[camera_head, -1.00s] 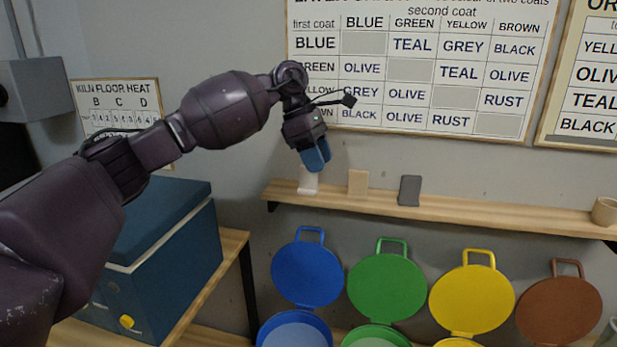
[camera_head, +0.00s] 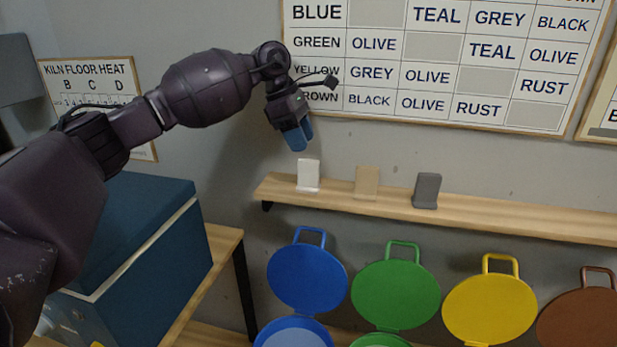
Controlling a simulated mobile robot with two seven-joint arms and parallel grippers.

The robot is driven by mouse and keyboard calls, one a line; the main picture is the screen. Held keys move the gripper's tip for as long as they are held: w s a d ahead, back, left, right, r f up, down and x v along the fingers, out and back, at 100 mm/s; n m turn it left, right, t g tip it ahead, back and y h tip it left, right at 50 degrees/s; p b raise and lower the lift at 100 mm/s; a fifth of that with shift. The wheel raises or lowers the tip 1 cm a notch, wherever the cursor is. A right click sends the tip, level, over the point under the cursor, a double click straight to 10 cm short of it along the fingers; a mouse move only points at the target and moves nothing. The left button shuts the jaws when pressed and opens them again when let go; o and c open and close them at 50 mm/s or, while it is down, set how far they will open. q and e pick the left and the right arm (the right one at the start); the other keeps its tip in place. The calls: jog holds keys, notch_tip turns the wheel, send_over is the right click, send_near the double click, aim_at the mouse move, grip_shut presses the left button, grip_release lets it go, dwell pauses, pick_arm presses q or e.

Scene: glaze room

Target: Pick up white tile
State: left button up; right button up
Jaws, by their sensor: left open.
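The white tile (camera_head: 308,175) stands upright near the left end of the wooden wall shelf (camera_head: 480,217). My left gripper (camera_head: 298,138) has blue fingertips and is open and empty. It hangs just above the white tile in the picture, with a small gap between them. The exact depth between the fingertips and the tile is hard to tell. My right gripper is not in view.
A beige tile (camera_head: 367,182) and a grey tile (camera_head: 427,190) stand on the shelf to the right of the white tile. Below are blue (camera_head: 307,280), green (camera_head: 396,293), yellow (camera_head: 490,308) and brown (camera_head: 580,320) lids. A blue kiln box (camera_head: 150,250) stands at left.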

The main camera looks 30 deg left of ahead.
aim_at(307, 160)
pick_arm(q)
jog(key=shift+x, duration=0.85)
jog(key=shift+w+f, duration=0.15)
jog(key=shift+f, duration=0.3)
jog(key=f, duration=0.3)
jog(key=shift+w+d+f, duration=0.2)
jog(key=shift+w, duration=0.05)
jog(key=shift+w+d+f, duration=0.1)
jog(key=shift+d+f, duration=0.1)
jog(key=shift+f, duration=0.25)
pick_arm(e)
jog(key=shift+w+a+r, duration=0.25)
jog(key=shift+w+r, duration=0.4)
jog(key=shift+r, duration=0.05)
pick_arm(q)
grip_shut()
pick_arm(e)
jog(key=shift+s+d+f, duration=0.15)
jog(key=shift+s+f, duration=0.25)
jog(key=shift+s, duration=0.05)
